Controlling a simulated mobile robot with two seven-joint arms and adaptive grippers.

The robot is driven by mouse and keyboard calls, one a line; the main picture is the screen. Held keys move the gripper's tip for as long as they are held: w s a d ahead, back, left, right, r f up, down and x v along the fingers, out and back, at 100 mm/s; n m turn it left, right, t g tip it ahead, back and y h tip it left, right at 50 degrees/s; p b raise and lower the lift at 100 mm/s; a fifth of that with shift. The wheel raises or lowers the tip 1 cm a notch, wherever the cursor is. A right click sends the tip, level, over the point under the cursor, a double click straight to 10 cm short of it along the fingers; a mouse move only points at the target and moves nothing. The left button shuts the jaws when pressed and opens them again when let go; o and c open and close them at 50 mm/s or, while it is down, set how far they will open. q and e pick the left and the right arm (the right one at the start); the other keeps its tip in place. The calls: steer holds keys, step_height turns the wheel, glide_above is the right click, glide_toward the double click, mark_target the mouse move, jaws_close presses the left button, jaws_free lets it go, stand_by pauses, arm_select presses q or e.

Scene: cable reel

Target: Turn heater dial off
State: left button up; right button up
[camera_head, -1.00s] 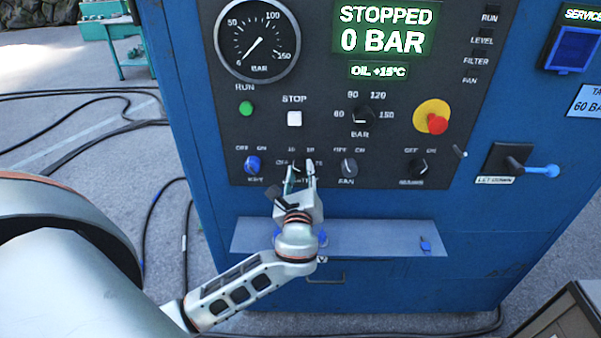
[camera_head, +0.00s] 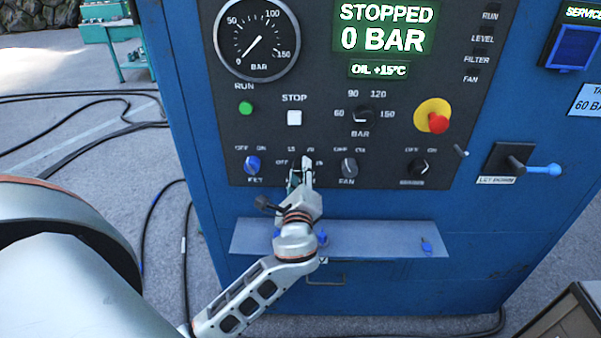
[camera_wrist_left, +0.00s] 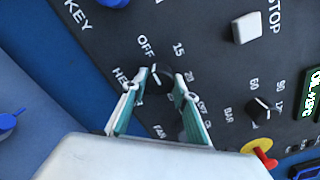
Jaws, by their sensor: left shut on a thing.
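The heater dial (camera_wrist_left: 157,77) is a small black knob on the dark control panel, with OFF and number marks around it. My left gripper (camera_head: 301,178) reaches up from below and is shut on the dial. In the left wrist view, the gripper (camera_wrist_left: 160,84) has one green-padded finger on each side of the knob. My right gripper is not in view.
A blue key switch (camera_head: 252,165) is left of the heater dial and a fan dial (camera_head: 348,167) is right. The red emergency button (camera_head: 437,123) is further right. A ledge (camera_head: 380,240) sticks out below the panel. Cables (camera_head: 100,130) lie on the floor at left.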

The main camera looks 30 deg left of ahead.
arm_select(q)
steer(key=o, duration=1.1)
steer(key=v, duration=1.2)
steer(key=shift+s, duration=0.1)
